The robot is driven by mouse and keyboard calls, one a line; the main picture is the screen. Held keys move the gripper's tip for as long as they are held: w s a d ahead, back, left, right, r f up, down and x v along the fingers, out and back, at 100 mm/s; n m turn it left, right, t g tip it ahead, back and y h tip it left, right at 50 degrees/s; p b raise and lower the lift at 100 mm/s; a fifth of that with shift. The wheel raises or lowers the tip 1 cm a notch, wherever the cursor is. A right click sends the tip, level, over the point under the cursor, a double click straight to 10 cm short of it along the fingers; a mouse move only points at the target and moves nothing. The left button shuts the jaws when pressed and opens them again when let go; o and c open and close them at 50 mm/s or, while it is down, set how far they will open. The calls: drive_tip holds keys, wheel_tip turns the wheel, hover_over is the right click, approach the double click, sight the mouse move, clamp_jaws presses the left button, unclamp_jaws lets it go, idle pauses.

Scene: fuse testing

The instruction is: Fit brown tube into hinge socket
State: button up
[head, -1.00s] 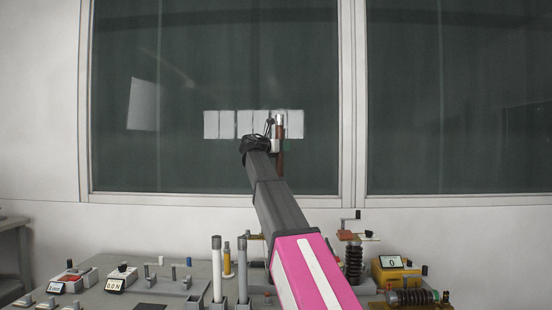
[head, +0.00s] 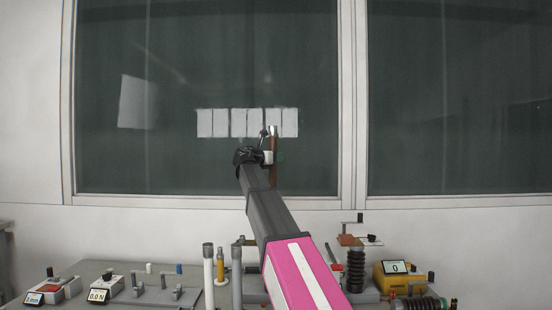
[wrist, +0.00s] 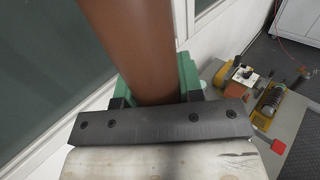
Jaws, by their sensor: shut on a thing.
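The brown tube (head: 273,170) is held upright in front of the dark window, with a metal cap at its top. My gripper (head: 267,157) is at the end of the outstretched arm and is shut on the tube, well above the bench. In the wrist view the tube (wrist: 135,45) runs up from the jaws (wrist: 157,95), with green pads on both sides of it. The tube's lower end is partly hidden behind the arm in the head view. I cannot make out the hinge socket for certain; a dark ribbed insulator with a bracket (head: 356,268) stands on the bench at the right.
The bench (head: 130,297) carries small meters at the left (head: 105,290), a white tube (head: 208,275) and a yellow tube (head: 221,265) standing upright, and a yellow meter box (head: 400,275) at the right. The window frame (head: 352,100) and wall are behind the arm.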

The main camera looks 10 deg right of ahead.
drive_tip(key=shift+f, duration=5.3)
idle(1.2)
idle(0.4)
drive_tip(key=o, duration=1.2)
drive_tip(key=shift+s+a, duration=0.1)
drive_tip(key=v, duration=1)
drive_tip(key=shift+s+a, duration=0.2)
drive_tip(key=shift+a, duration=0.05)
